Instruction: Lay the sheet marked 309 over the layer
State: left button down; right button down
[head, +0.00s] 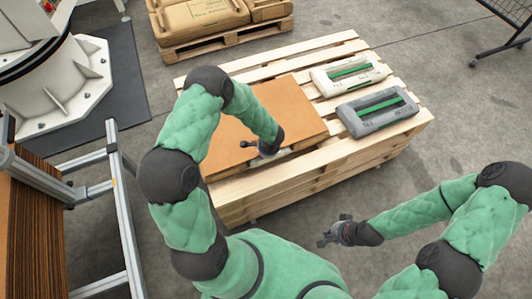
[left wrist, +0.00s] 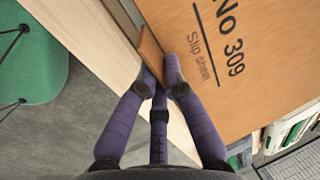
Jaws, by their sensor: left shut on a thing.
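The brown sheet (head: 290,104) spreads flat over the left part of the wooden pallet. In the left wrist view its face reads "No 309, Slip sheet" (left wrist: 262,65). My left gripper (head: 268,150) is at the sheet's near edge. In the left wrist view my left gripper (left wrist: 160,82) is shut on the sheet's narrow edge lip. I cannot tell whether the whole sheet rests on what is below it; whatever lies under it is hidden. My right gripper (head: 336,230) is apart from the pallet, low at its near side, empty, its fingers seemingly spread.
A white case (head: 348,74) and a grey case (head: 377,112), both with green strips, lie on the pallet (head: 345,160) right of the sheet. A metal rack (head: 125,205) with brown sheets (head: 30,235) stands left. Another pallet with sacks (head: 200,18) is behind.

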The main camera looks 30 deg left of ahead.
pick_arm(q)
jog(key=shift+f, duration=0.4)
jog(key=c, duration=1.3)
grip_release()
jog(key=shift+r, duration=0.1)
jog(key=v, duration=1.1)
jog(key=shift+d+r, duration=0.15)
jog(key=shift+r, duration=0.25)
jog(key=shift+s+d+f+n+g+h+p, duration=0.25)
jog(key=shift+s+d+f+n+h+p, duration=0.8)
jog(key=shift+s+d+n, duration=1.35)
jog(key=shift+s+d+f+n+g+h+p, duration=0.3)
jog(key=shift+s+d+f+n+h+p, duration=0.85)
jog(key=shift+s, duration=2.1)
jog(key=shift+s+d+f+n+g+h+p, duration=0.35)
jog(key=shift+s+d+n+h+p, duration=0.55)
jog(key=shift+s+d+n+p, duration=1.3)
